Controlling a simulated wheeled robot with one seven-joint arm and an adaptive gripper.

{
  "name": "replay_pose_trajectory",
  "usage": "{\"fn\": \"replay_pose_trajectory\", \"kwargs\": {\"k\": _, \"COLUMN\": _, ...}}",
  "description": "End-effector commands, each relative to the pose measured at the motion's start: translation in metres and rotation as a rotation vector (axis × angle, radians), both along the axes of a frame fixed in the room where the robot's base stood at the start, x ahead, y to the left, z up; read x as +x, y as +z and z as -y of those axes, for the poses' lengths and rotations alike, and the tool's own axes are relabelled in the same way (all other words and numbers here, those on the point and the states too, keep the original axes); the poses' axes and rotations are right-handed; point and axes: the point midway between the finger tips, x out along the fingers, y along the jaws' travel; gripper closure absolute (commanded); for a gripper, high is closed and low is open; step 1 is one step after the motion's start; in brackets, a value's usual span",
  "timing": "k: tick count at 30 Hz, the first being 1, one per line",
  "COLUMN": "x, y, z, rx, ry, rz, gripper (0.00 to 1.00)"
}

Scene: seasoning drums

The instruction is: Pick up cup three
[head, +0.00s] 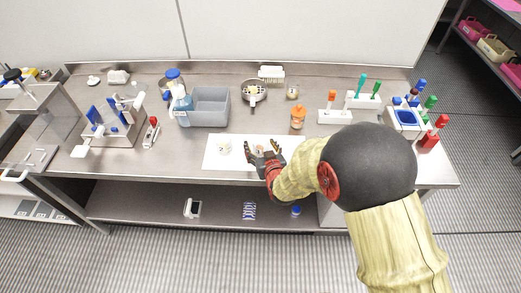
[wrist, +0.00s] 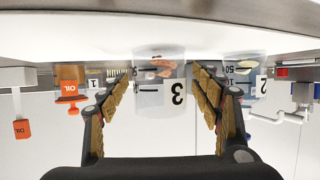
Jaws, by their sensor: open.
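Cup three (wrist: 174,92), a clear cup with a black "3" on a white label, stands between the fingers of my gripper (wrist: 161,74) in the wrist view, which is upside down. The textured fingers are open on either side of it, with gaps visible at the cup's sides. Reddish pieces show inside the cup. In the head view my gripper (head: 262,147) is low over the white mat (head: 214,164), and its fingers and hand mostly hide cup three. Cup two (wrist: 245,72), labelled "2", stands beside it, and shows on the mat in the head view (head: 225,147).
An orange oil bottle (head: 297,119) stands to the right, behind my gripper. Tool racks (head: 333,115) line the right side. The table front is mostly clear.

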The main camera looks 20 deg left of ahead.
Motion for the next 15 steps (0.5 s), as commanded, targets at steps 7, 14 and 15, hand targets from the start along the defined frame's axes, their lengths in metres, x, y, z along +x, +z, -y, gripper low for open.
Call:
{"fn": "replay_pose_trajectory", "kwargs": {"k": 7, "x": -0.0003, "y": 0.0003, "z": 0.0001, "rx": -0.001, "ry": 0.000, "rz": -0.001, "gripper": 0.40}}
{"fn": "replay_pose_trajectory", "kwargs": {"k": 14, "x": -0.0004, "y": 0.0003, "z": 0.0001, "rx": -0.001, "ry": 0.000, "rz": -0.001, "gripper": 0.53}}
{"fn": "replay_pose_trajectory", "kwargs": {"k": 15, "x": -0.0004, "y": 0.0003, "z": 0.0001, "rx": -0.001, "ry": 0.000, "rz": -0.001, "gripper": 0.55}}
